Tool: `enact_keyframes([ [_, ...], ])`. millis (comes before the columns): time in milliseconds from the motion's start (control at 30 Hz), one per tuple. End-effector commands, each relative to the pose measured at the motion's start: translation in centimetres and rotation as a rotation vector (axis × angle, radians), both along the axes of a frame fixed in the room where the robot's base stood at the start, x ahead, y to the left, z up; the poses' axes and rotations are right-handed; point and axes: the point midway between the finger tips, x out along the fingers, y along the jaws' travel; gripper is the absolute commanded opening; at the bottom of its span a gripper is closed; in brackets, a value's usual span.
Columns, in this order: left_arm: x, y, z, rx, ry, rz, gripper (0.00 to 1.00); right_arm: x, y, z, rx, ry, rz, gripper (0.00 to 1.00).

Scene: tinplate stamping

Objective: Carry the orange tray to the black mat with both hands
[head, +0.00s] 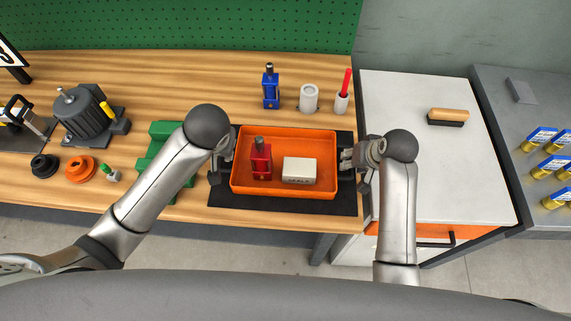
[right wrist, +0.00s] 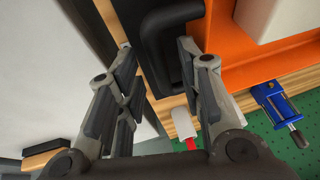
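The orange tray (head: 318,192) is over the black mat (head: 338,206) at the front edge of the wooden bench, with mat showing on its right and front sides. It looks level and down on the mat. My right gripper (head: 348,158) is at the right end. In the right wrist view, its fingers (right wrist: 157,75) are spread, with the tray's black handle (right wrist: 160,38) between and beyond them.
Behind the tray stand a blue tool (head: 271,88), a white cup (head: 309,98) and a holder with a red marker (head: 343,92). A green block (head: 160,140) is beside my left arm. A white-topped cabinet (head: 430,170) with a brush (head: 448,116) is right; its top is mostly clear.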

Motion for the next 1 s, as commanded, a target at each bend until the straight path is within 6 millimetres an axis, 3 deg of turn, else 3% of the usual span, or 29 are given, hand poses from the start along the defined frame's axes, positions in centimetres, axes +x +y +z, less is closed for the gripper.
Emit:
enact_keyframes([
  [300,0.0,0.0,0.0,0.000,0.000,0.000,0.34,-2.2,-1.0,5.4,0.000,-0.003,-0.001,0.34],
  [500,0.0,0.0,0.0,0.000,0.000,0.000,0.34,-3.2,-1.5,7.8,0.000,-0.001,0.000,0.34],
  [1000,0.0,0.0,0.0,0.000,0.000,0.000,0.34,-3.6,-1.6,8.5,0.000,0.000,0.000,0.34],
])
